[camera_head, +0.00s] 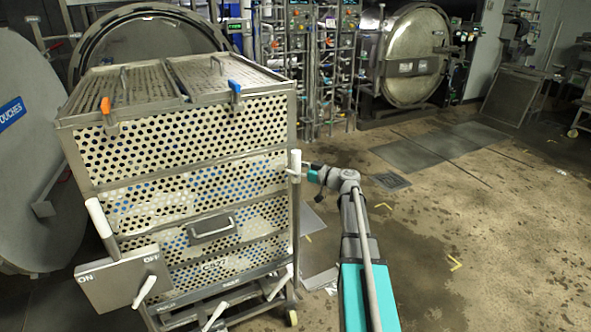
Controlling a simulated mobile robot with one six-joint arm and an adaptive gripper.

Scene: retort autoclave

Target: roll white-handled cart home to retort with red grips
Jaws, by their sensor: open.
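The cart (212,186) is a tall steel frame with perforated basket sides, standing close on the left. It has a white upright handle (99,218) at its left corner and another white handle (296,162) at its right corner. My gripper (304,172) is at the right handle, its jaws open. The fingertips are small and partly lost against the cart post, so I cannot tell whether they touch or surround the handle. An open retort (150,38) stands behind the cart, and a retort with a shut round door (414,58) stands at the back right. I cannot make out red grips on either.
A plate marked ON and OFF (122,280) with white levers is at the cart's lower left. A large open door (30,150) fills the left edge. Pipework (310,60) stands between the retorts. The wet floor (480,240) to the right is clear, with yellow corner marks.

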